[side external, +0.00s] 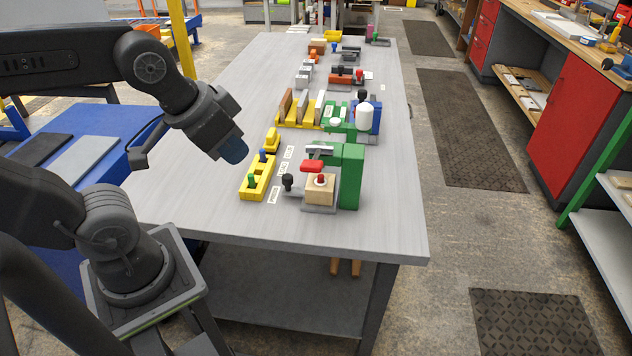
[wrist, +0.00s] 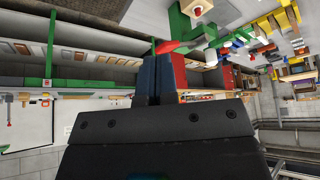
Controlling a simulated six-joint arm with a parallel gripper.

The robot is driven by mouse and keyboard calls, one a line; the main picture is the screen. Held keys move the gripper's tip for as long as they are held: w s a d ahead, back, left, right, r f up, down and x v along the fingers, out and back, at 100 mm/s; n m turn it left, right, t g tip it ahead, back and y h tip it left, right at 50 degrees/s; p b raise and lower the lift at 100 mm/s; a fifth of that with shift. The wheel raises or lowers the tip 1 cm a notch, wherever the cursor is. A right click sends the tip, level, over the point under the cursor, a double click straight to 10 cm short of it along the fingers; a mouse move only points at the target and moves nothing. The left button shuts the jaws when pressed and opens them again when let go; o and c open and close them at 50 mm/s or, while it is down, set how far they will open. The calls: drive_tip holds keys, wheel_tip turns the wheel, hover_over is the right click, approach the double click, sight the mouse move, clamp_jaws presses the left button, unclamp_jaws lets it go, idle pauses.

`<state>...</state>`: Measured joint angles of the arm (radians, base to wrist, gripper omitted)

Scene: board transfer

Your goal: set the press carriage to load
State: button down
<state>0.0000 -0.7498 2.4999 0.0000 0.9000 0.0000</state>
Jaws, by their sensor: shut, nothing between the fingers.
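The green press (side external: 352,178) stands near the front of the grey table, with a red-handled lever (side external: 312,166) on it. A wooden block (side external: 319,191) with a red knob on top sits on the grey carriage plate (side external: 318,209) at the press. A black ball knob (side external: 287,181) stands at the carriage's left side. Small printed labels (side external: 273,195) lie left of it; I cannot read them surely. My gripper (side external: 236,152) is shut and empty, above and left of the press, apart from it. Its blue fingers (wrist: 160,78) also show in the wrist view.
A yellow fixture (side external: 257,178) with green and blue pegs lies left of the labels. Behind the press are a white-topped cylinder (side external: 364,116), a yellow rack (side external: 302,112) with upright boards, and more fixtures. The table's front strip (side external: 300,232) is clear.

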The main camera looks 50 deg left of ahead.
drive_tip(key=c, duration=1.9)
unclamp_jaws()
drive_tip(key=shift+o, duration=1)
drive_tip(key=o, duration=0.6)
drive_tip(key=w+a+n+g, duration=0.2)
drive_tip(key=w+a, duration=0.1)
drive_tip(key=w, duration=0.4)
drive_tip(key=shift+a+f+y, duration=0.3)
drive_tip(key=shift+a+f, duration=0.05)
drive_tip(key=shift+a, duration=0.05)
drive_tip(key=shift+o, duration=1.4)
drive_tip(key=w+a+f+n+g, duration=0.1)
drive_tip(key=w+a+f, duration=0.1)
drive_tip(key=w+a, duration=0.1)
drive_tip(key=shift+w+a, duration=0.35)
drive_tip(key=shift+w, duration=0.55)
drive_tip(key=n+g, duration=0.3)
hover_over(287, 176)
wheel_tip(287, 176, down, 9)
wheel_tip(287, 176, down, 13)
drive_tip(key=shift+r, duration=0.1)
clamp_jaws()
